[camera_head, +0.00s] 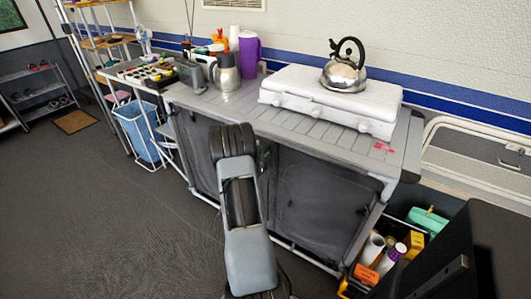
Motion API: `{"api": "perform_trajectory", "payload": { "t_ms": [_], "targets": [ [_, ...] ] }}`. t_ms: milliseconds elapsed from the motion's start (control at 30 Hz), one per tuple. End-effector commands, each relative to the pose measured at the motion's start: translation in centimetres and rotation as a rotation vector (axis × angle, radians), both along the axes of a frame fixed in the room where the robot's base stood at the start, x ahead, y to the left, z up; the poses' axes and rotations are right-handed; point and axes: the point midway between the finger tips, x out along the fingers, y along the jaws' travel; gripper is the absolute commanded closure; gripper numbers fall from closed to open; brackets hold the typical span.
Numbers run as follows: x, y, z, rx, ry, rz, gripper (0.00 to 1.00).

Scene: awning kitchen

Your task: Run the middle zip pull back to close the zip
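The camp kitchen cabinet has a dark fabric front, with a left panel (197,150) and a larger right panel (315,205). The strip between the panels (270,185) is partly hidden by my arm, which rises from the bottom edge in front of the cabinet. I cannot make out the middle zip pull, or whether its zip is open or shut. My gripper does not show; it may be hidden behind my arm links.
A white stove (330,98) with a steel kettle (344,72) stands on the slatted top. A steel jug (226,72) stands at its left. A blue bin (138,130) is left of the cabinet; a crate of bottles (385,250) is at right.

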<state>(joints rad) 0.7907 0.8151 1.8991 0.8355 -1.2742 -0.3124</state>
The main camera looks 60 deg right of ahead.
Motion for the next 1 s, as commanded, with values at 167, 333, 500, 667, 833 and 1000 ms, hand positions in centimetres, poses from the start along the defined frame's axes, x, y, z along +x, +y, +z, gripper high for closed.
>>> {"api": "perform_trajectory", "payload": {
  "t_ms": [167, 333, 500, 667, 833, 1000],
  "targets": [
    [0.0, -1.8, 0.0, 0.000, 0.000, 0.000, 0.63],
    [0.0, -2.6, 0.0, -0.001, 0.000, 0.000, 0.63],
    [0.0, -2.7, 0.0, 0.000, 0.000, 0.001, 0.63],
    [0.0, -2.6, 0.0, 0.000, 0.000, 0.001, 0.66],
    [0.0, -2.6, 0.0, 0.000, 0.000, 0.001, 0.82],
    [0.0, -2.6, 0.0, 0.000, 0.000, 0.001, 0.98]
  ]
}}
